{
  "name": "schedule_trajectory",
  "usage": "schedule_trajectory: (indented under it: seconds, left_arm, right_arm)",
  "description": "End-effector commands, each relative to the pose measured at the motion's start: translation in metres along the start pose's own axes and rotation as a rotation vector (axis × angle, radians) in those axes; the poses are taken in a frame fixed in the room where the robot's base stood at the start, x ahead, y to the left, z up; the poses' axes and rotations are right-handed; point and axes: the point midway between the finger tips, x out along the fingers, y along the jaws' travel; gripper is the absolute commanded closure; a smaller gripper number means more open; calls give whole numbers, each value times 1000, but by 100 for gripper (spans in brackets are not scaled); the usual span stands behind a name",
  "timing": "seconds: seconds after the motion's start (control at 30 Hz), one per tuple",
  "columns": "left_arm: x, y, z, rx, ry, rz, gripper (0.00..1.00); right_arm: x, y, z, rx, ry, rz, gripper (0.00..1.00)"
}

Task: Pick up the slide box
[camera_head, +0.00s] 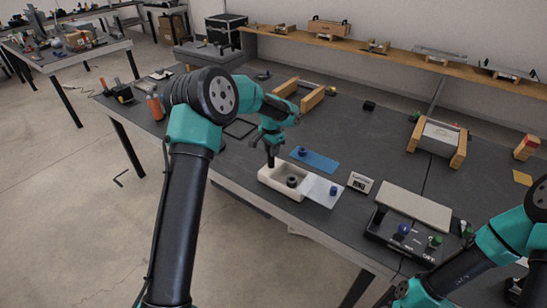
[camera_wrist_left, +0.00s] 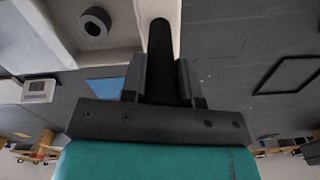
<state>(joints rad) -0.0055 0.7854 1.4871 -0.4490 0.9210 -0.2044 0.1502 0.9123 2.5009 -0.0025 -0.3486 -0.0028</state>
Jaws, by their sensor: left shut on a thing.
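A dark ring (camera_head: 292,181) lies inside. My left gripper (camera_head: 271,161) points down at the box's left end, shut on its wall. In the left wrist view the dark finger (camera_wrist_left: 162,60) overlaps the pale box wall (camera_wrist_left: 120,57), and the ring (camera_wrist_left: 95,22) shows inside; the far finger is hidden. My right arm enters at the lower right; its fingertips do not show.
A blue plate (camera_head: 314,159) with a knob lies behind the box. A small display unit (camera_head: 360,182) stands to its right, then a dark control box (camera_head: 400,233) and a beige slab (camera_head: 414,206). An orange bottle (camera_head: 155,106) stands at the left.

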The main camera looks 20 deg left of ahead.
Motion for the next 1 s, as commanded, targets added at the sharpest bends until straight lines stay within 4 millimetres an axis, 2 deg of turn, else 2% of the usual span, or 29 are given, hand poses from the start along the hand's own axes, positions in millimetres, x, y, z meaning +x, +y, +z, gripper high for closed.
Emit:
schedule_trajectory:
  seconds: [0.47, 0.77, 1.0]
  left_arm:
    - [-36, 0, 0, 0, 3, 2, 100]
    - [-38, 19, 15, 2, 2, 2, 100]
    - [-42, 52, 41, 3, 1, 3, 100]
  right_arm:
    - [0, 0, 0, 0, 0, 0, 48]
    - [0, 0, 0, 0, 0, 0, 48]
    - [0, 0, 0, 0, 0, 0, 48]
